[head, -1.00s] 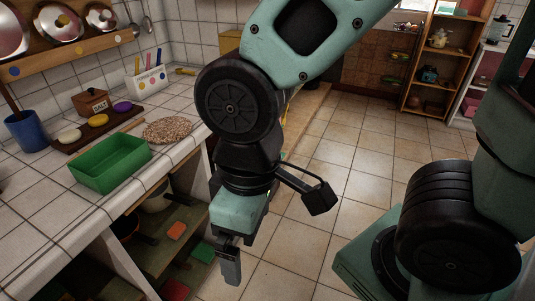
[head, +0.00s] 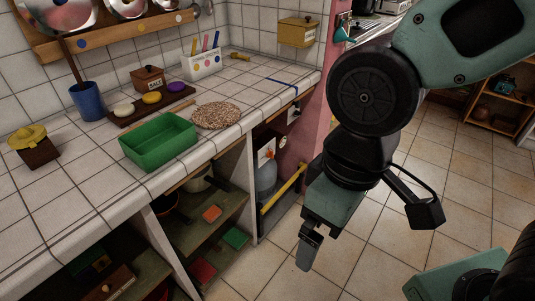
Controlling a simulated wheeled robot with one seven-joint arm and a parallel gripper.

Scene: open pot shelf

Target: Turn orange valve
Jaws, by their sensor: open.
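My gripper (head: 308,248) hangs over the tiled floor, to the right of the counter's open lower shelves. It is open and empty, with its fingers pointing down. I cannot make out an orange valve for certain in the head view. A grey rounded tank (head: 266,178) stands in the bay under the counter's right end, left of my gripper and farther back. A white panel (head: 266,152) with a small reddish mark is above it, too small to read. A yellow bar (head: 284,190) slants across the front of this bay.
The tiled counter (head: 75,195) bears a green tray (head: 158,158), a speckled round mat (head: 217,115) and a blue cup (head: 87,101). A pink wall (head: 312,120) stands at its right end. The floor (head: 365,235) around my gripper is clear.

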